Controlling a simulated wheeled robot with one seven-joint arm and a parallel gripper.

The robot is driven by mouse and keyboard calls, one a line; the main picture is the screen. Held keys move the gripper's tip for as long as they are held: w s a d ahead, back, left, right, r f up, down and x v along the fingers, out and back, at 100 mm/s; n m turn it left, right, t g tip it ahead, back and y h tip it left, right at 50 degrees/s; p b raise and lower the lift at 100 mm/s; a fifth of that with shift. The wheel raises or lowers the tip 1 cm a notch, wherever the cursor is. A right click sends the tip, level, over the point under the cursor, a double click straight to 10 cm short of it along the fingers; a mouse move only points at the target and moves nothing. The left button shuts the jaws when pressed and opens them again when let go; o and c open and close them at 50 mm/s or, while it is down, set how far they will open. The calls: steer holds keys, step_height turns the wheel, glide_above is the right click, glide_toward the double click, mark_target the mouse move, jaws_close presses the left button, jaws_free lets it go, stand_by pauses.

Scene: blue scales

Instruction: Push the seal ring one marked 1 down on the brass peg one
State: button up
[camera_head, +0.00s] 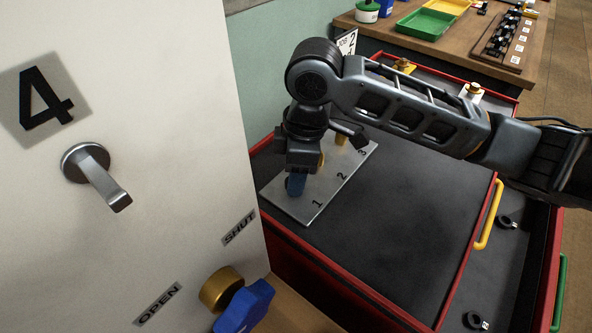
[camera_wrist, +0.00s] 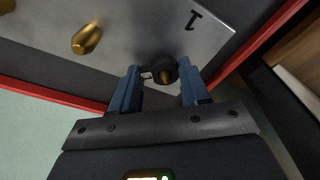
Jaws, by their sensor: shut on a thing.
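The black seal ring (camera_wrist: 158,62) sits between the blue fingers of my gripper (camera_wrist: 161,74) in the wrist view. My gripper is shut on it. Brass peg one (camera_wrist: 166,75) shows through the ring's opening, beside the printed 1 on the grey metal plate (camera_wrist: 225,32). How far down the peg the ring sits cannot be told. In the head view my gripper (camera_head: 295,186) is low over the near left part of the plate (camera_head: 310,205), hiding the ring and peg one.
Another brass peg (camera_wrist: 87,39) stands bare on the plate. A red-edged black worktop (camera_head: 400,230) has free room right of the plate. A white panel (camera_head: 150,200) with a lever and blue knob (camera_head: 245,306) stands close at left. Loose black rings (camera_head: 507,222) lie in the right drawer.

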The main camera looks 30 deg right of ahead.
steer(key=shift+f, duration=0.25)
steer(key=o, duration=1.1)
steer(key=r, duration=0.7)
steer(key=shift+s+d+r, duration=0.25)
steer(key=shift+d+r, duration=0.15)
